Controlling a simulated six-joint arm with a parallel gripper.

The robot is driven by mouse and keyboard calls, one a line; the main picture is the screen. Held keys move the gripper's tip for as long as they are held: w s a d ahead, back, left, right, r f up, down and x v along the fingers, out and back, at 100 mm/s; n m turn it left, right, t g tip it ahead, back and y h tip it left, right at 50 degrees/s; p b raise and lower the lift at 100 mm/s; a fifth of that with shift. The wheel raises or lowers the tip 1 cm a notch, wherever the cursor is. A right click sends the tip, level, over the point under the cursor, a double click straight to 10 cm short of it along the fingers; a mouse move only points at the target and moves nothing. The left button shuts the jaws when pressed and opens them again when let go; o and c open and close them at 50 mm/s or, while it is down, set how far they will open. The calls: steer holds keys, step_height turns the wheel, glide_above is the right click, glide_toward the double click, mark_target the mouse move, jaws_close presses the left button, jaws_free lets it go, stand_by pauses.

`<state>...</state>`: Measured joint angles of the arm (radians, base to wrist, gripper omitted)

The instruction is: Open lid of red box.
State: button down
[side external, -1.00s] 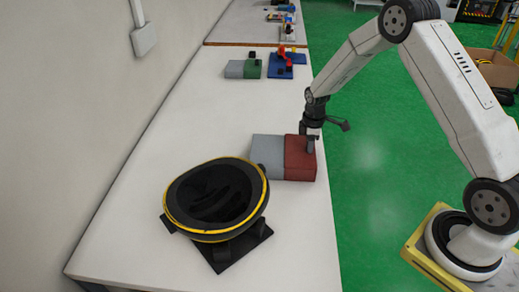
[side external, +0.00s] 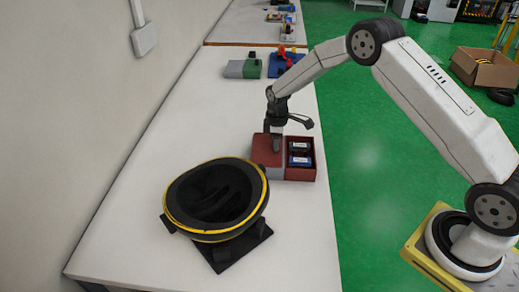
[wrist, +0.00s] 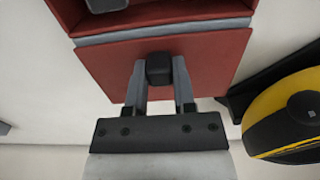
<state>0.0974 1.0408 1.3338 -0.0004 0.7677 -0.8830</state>
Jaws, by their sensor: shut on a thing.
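The red box (side external: 307,174) stands on the white table with its right half open. Its flat red lid (side external: 260,150) lies to the left, over the grey half. My gripper (side external: 276,147) points down at the lid. In the wrist view my gripper (wrist: 159,82) has a finger on each side of the black knob (wrist: 159,66) on the red lid (wrist: 211,58) and is shut on it. Small blue and white items (side external: 299,161) show inside the open half. Part of the open box (wrist: 165,10) shows at the top of the wrist view.
A grey and green box (side external: 251,67) and a blue piece (side external: 283,70) stand farther back. The table between is clear.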

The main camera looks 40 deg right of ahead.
steer(key=shift+w, duration=0.1)
steer(key=shift+c, duration=2.2)
jaws_free()
steer(key=shift+r, duration=3.95)
